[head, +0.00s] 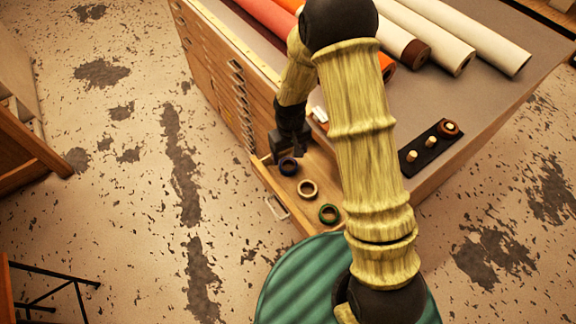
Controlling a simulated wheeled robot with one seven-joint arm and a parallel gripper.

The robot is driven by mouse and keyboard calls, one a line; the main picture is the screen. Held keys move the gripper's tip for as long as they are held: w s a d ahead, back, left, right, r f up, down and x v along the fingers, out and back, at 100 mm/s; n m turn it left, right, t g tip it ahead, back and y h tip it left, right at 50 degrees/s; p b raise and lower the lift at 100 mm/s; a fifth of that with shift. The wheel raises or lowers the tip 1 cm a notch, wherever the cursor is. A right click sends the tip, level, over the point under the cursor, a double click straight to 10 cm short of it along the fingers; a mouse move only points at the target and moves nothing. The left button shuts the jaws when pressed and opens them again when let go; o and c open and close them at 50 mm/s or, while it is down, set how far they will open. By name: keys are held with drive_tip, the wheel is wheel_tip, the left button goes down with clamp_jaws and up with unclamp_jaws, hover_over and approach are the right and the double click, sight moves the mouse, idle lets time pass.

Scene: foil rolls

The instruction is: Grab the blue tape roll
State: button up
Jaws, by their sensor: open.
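The blue tape roll (288,167) lies in the open wooden drawer, near its left end. A tan roll (308,189) and a green roll (329,214) lie in a line to its lower right. My gripper (287,157) points down right at the blue roll, just above or around its upper edge. It is open. The fingers are dark and small here, so I cannot tell whether they touch the roll. My arm hides part of the drawer and cabinet.
The drawer (262,172) sticks out of a wooden cabinet (212,62). The speckled floor (110,220) at left is mostly clear.

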sight(288, 169)
drive_tip(key=f, duration=0.1)
drive_tip(key=f+p, duration=0.1)
drive_tip(key=f, duration=0.2)
drive_tip(key=shift+s+a, duration=0.25)
drive_tip(key=shift+s, duration=0.1)
drive_tip(key=shift+f, duration=0.5)
drive_tip(key=c, duration=1.1)
